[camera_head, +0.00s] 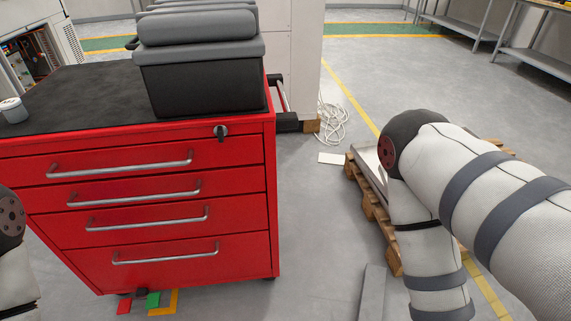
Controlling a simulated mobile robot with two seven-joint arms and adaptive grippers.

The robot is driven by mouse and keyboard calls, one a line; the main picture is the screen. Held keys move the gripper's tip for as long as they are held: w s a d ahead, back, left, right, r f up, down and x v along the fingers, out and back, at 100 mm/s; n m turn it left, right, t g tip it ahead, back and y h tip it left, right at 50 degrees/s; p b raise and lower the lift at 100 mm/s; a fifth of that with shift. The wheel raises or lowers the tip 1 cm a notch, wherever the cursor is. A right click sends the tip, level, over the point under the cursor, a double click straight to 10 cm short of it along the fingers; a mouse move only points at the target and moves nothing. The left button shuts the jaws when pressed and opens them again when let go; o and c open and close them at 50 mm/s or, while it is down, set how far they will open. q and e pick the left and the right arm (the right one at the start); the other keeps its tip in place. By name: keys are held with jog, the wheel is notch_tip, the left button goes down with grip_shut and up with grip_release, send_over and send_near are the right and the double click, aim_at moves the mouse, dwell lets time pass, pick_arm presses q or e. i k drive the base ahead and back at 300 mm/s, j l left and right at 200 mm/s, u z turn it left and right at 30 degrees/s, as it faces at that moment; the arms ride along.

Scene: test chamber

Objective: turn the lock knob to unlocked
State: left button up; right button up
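The lock knob (220,131) is a small dark key-like piece on a round silver plate at the top right of the red tool cabinet's (272,215) front, above the drawers. Its dark part hangs roughly downward. Whether it is locked cannot be read. The cabinet's drawers with silver handles (122,165) look shut. My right arm shows bent at the right, well apart from the knob, and a bit of my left arm shows at the left edge. Neither gripper is in view.
Black cases (205,75) stand on the cabinet's dark top, with a small white container (13,110) at the left. A wooden pallet (377,213) is on the floor beside my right arm. White cable (331,122) lies coiled behind.

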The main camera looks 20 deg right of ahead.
aim_at(220, 131)
jog(key=k+l, duration=0.1)
jog(key=l, duration=0.3)
jog(key=l+u, duration=0.15)
jog(key=l, duration=0.3)
jog(key=k+l, duration=0.15)
jog(key=l, duration=0.2)
jog(key=k+l+u, duration=0.15)
jog(key=l, duration=0.25)
